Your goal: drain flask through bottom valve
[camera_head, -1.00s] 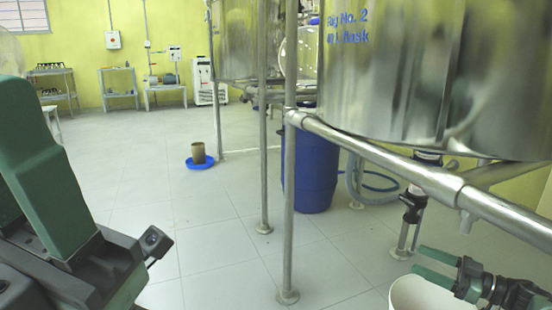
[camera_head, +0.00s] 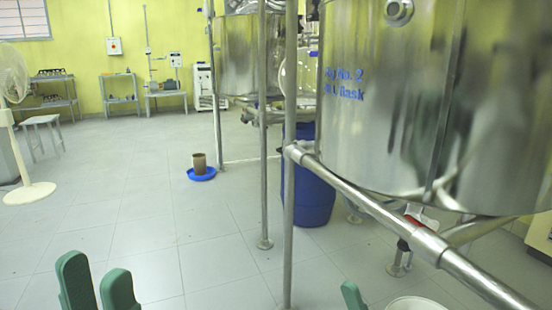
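The flask (camera_head: 390,110) is a large shiny metal vessel with blue lettering, filling the upper right on a tubular metal frame (camera_head: 370,205). Below it, partly behind the frame's rail, a small red part (camera_head: 413,221) shows, perhaps the bottom valve's handle; the valve itself is mostly hidden. The rim of a white bucket (camera_head: 415,303) shows at the bottom edge, below the flask. My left gripper (camera_head: 98,292) shows as two green fingers standing apart at the lower left, empty and far from the flask. One green fingertip of my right gripper (camera_head: 352,296) shows left of the bucket; the rest is out of view.
Upright metal posts (camera_head: 290,180) stand between me and a blue drum (camera_head: 312,190). A brown container stands in a blue dish (camera_head: 202,173) on the tiled floor. A white fan (camera_head: 18,140) and a stool (camera_head: 42,122) are at the left. The middle-left floor is clear.

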